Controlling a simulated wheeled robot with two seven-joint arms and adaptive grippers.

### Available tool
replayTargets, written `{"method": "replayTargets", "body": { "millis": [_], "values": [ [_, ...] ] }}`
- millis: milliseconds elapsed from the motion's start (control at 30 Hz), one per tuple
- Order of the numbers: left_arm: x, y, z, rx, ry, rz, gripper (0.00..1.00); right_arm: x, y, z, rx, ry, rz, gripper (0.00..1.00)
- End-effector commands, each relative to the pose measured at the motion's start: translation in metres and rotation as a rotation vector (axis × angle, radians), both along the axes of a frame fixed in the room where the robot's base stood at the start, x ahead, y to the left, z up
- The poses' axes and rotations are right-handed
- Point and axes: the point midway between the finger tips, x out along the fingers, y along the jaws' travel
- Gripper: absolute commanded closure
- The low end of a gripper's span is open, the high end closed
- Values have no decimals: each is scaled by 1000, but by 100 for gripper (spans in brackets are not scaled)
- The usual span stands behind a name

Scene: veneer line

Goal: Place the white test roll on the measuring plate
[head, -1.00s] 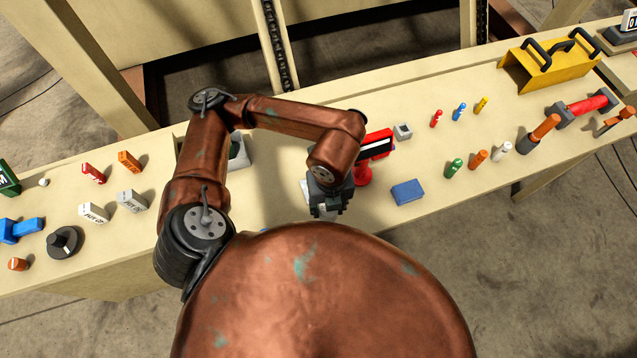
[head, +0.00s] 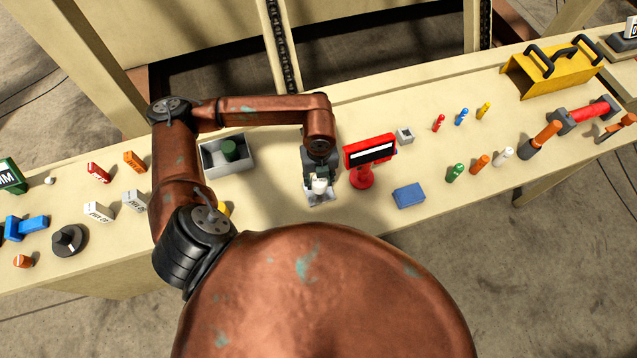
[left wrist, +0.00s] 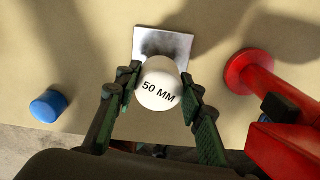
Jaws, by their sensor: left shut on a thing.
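The white test roll (head: 319,187) is in my left gripper (head: 320,180). In the left wrist view the roll (left wrist: 159,88) shows its end marked "50 MM", between the two green-padded fingers (left wrist: 160,92), which are shut on it. The measuring plate (head: 322,200) is a pale square on the table, partly covered by the gripper and roll. In the left wrist view the plate (left wrist: 178,46) has a dark shadow on it, and the roll overlaps its near edge. I cannot tell whether the roll touches it. My right gripper is not in view.
A red stand with a display (head: 370,152) stands close to the right of the plate. A grey tray (head: 208,167) holding a dark green roll is to the left. A blue block (head: 408,195) lies to the right. A blue cylinder (left wrist: 48,106) shows in the left wrist view.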

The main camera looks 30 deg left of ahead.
Motion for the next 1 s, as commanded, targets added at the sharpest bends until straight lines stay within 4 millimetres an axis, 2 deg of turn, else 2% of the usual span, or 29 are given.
{"method": "replayTargets", "body": {
  "millis": [100,300,667,700,900,1000],
  "values": [
    [5,6,-10,1,2,2,97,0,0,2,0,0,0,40],
    [4,5,-36,0,1,1,97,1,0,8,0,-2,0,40],
    [4,4,-42,-1,1,0,97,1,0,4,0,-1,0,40],
    [4,4,-41,0,1,0,62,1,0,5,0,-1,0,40],
    [4,4,-41,1,1,0,48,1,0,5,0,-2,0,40],
    [4,4,-41,1,1,0,47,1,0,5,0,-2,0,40]
  ]
}}
